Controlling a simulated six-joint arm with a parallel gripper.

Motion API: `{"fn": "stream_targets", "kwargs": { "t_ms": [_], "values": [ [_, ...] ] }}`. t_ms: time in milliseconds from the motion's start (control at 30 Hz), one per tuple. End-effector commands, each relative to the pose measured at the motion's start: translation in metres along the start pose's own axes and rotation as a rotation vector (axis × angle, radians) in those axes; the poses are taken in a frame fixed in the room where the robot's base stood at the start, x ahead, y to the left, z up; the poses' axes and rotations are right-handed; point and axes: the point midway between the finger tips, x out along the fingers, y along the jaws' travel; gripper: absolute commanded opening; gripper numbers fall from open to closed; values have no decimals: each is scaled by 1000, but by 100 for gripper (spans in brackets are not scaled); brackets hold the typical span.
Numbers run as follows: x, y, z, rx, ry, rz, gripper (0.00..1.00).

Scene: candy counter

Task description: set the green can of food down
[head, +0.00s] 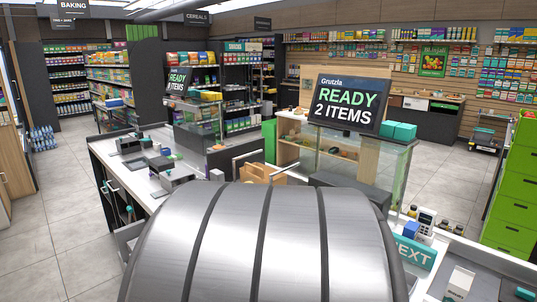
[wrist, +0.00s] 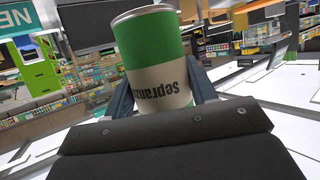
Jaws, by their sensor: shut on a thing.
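The green can of food (wrist: 147,45) has a green upper part and a pale lower part with the upside-down letters "sepranz". It shows large in the wrist view, a little tilted in the picture. My gripper (wrist: 157,85) is shut on it, with one dark finger at each side of the can. The can's lower end is partly hidden behind the dark gripper body. The can does not show in the head view, where a large grey rounded part of mine covers the lower middle.
A white counter (head: 135,177) with checkout devices runs along the left. A glass case and a "READY 2 ITEMS" screen (head: 348,103) stand beyond. A card terminal (head: 424,224) and a "NEXT" sign (head: 412,252) are at the right. Green drawers (head: 513,195) stand at the far right.

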Motion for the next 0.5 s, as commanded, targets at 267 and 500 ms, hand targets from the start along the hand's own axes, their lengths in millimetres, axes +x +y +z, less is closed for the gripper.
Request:
{"fn": "stream_targets", "kwargs": {
  "t_ms": [267,500],
  "values": [
    [11,-46,6,-46,0,-107,20],
    [15,-72,11,-69,1,-165,20]
  ]
}}
